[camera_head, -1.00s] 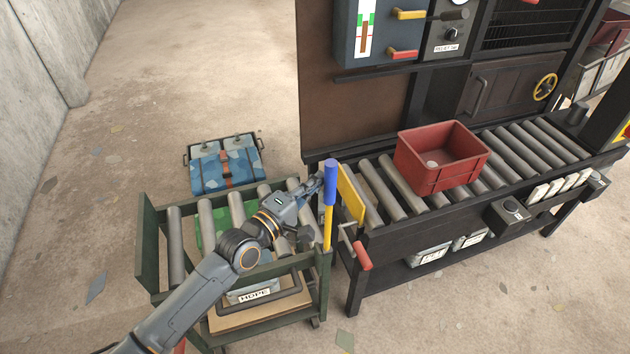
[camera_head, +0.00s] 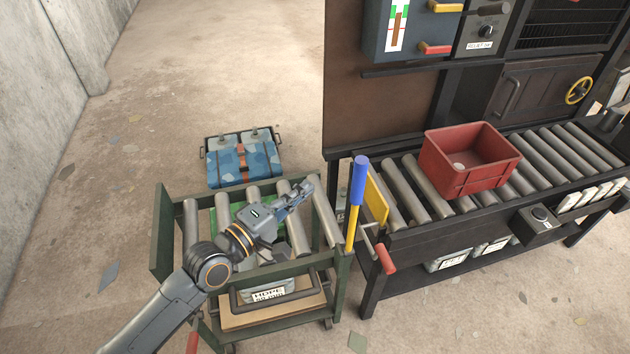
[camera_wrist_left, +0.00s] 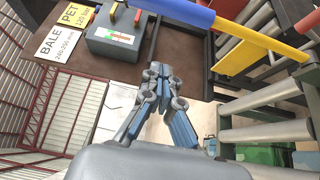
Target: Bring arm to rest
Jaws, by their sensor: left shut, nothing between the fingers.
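My left arm comes in from the lower left in the head view. Its gripper (camera_head: 301,190) is over the rollers of the green cart (camera_head: 160,235), left of the lever with the blue grip (camera_head: 359,180) and apart from it. In the left wrist view the fingers (camera_wrist_left: 165,85) are together with nothing between them. The lever's blue grip (camera_wrist_left: 180,12) crosses the top of that view. My right gripper does not show.
A red bin (camera_head: 465,165) stands on the roller conveyor (camera_head: 420,215). A red-handled crank (camera_head: 385,260) sticks out by the lever. A blue camouflage case (camera_head: 243,165) lies behind the cart.

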